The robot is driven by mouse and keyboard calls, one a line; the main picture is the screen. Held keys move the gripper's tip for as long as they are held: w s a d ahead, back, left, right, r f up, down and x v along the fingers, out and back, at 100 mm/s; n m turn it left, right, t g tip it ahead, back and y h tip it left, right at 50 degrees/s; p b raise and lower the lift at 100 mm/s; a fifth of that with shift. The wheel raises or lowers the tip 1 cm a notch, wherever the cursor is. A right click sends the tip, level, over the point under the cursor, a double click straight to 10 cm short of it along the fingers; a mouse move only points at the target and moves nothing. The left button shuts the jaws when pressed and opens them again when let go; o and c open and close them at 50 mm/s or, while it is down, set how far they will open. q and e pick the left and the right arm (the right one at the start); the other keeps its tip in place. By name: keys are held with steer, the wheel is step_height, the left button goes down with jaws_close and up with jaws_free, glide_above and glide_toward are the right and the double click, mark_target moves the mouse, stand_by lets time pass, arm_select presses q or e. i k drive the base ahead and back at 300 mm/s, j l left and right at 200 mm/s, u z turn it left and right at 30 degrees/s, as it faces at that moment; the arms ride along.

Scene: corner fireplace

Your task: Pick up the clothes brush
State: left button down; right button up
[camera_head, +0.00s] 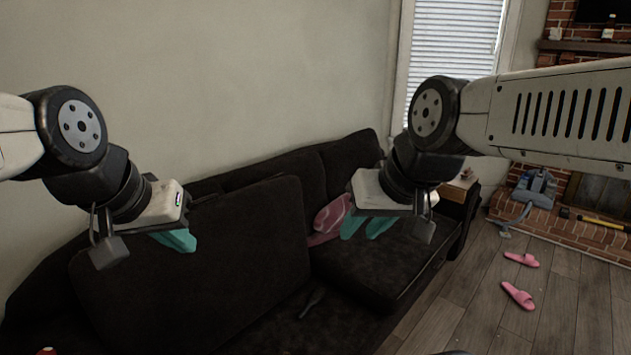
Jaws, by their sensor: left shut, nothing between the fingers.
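A small dark elongated object (313,302), which looks like the clothes brush, lies on the seat of the black sofa (250,245). It is dark on dark, so its details are hard to make out. My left gripper (178,240), with teal fingers, is at the left in front of the sofa back, shut and empty, apart from the brush. My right gripper (366,228) appears above the right part of the sofa, up and to the right of the brush. Its two teal fingers are apart with nothing seen between them.
A pink patterned cushion (333,213) rests on the sofa behind my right gripper. Pink slippers (518,295) lie on the wooden floor at the right. A vacuum cleaner (535,187) stands by the brick fireplace. A side table (462,182) is beyond the sofa arm.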

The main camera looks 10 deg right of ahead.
mark_target(467, 172)
steer(key=z, duration=1.3)
steer(key=k+l, duration=0.45)
steer(key=k+l+z, duration=0.1)
steer(key=k+l, duration=0.3)
steer(key=l, duration=0.15)
steer(key=i, duration=2.55)
steer(key=i+l, duration=0.1)
steer(key=i, duration=2.5)
